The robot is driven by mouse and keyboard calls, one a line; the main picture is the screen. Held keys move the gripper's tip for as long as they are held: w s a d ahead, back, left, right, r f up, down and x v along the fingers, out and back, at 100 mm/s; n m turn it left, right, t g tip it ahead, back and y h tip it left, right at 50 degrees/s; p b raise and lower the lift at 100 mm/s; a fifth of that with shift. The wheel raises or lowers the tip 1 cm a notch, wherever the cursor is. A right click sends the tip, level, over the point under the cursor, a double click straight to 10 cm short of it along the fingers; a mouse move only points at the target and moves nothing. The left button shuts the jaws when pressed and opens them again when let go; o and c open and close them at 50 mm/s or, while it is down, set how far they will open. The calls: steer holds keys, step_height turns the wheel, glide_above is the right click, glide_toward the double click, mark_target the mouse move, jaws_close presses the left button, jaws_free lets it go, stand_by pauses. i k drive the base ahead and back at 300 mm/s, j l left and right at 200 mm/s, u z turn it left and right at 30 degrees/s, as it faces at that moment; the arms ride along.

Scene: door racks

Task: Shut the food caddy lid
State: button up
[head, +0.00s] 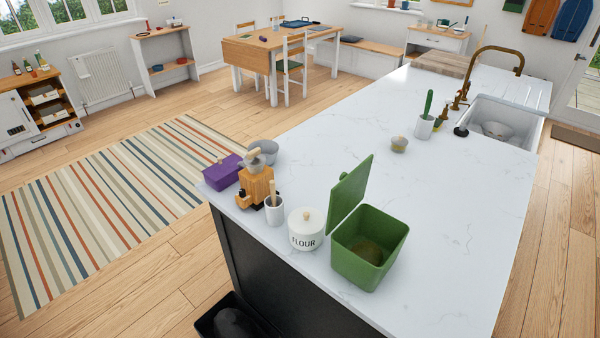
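The green food caddy (366,262) stands near the close end of the white counter. Its lid (349,190) is open, tilted up from the caddy's left side and standing steeply above the rim. The inside shows some brown matter at the bottom. Nothing touches the lid from above or from the right. My gripper is not in the head view, so its place relative to the caddy cannot be seen.
A white flour jar (306,232) stands close on the caddy's left. Beyond it are a white pot (274,210), a wooden grinder (256,185), a grey bowl (264,150) and a purple box (222,172). The counter (455,235) right of the caddy is clear.

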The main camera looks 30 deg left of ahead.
mark_target(346, 195)
steer(key=j, duration=0.5)
steer(key=k+j+z, duration=0.1)
steer(key=j, duration=0.4)
steer(key=k+j, duration=0.1)
steer(key=j, duration=0.4)
steer(key=k+j+z, duration=0.1)
steer(key=j, duration=0.85)
steer(key=k, duration=0.05)
